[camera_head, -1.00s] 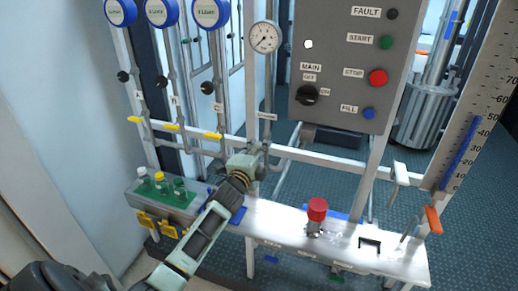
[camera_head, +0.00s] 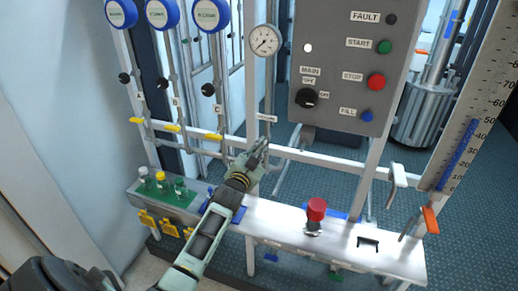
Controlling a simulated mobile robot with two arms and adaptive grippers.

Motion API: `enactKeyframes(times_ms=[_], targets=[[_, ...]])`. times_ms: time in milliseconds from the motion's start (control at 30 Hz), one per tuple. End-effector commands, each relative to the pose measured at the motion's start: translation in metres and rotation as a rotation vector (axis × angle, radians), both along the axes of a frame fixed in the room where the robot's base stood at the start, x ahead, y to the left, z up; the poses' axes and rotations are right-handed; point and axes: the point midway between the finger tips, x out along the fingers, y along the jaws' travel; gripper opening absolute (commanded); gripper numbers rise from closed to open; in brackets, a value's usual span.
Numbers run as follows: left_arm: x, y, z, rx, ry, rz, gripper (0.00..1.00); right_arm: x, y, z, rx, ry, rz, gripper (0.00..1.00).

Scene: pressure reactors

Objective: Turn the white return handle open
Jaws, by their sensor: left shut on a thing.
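My left gripper (camera_head: 260,150) reaches up from the bottom left to the thin vertical pipe below the round gauge. It is shut on the white return handle there, just under a small white label (camera_head: 266,118) too small to read. The fingers hide the handle almost wholly, so its angle cannot be told. My right gripper is not in view.
The gauge (camera_head: 265,41) is above the gripper, and the grey control panel (camera_head: 345,95) is to its right. Another white handle (camera_head: 398,175) and an orange handle (camera_head: 430,220) are at the right. A red knob (camera_head: 316,210) stands on the metal shelf (camera_head: 275,222). Yellow handles (camera_head: 172,128) line the left pipes.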

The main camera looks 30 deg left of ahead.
Motion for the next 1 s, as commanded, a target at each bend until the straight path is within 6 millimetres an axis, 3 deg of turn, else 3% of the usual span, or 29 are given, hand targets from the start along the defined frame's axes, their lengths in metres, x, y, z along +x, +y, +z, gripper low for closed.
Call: enactKeyframes(times_ms=[500, 1000], targets=[[0.0000, -0.0004, -0.0007, -0.395, -0.092, 0.000, 0.00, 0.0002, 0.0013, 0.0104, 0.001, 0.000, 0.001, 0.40], [-0.0001, -0.0001, -0.0011, -0.511, -0.120, 0.000, 0.00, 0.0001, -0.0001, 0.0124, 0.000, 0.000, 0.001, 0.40]])
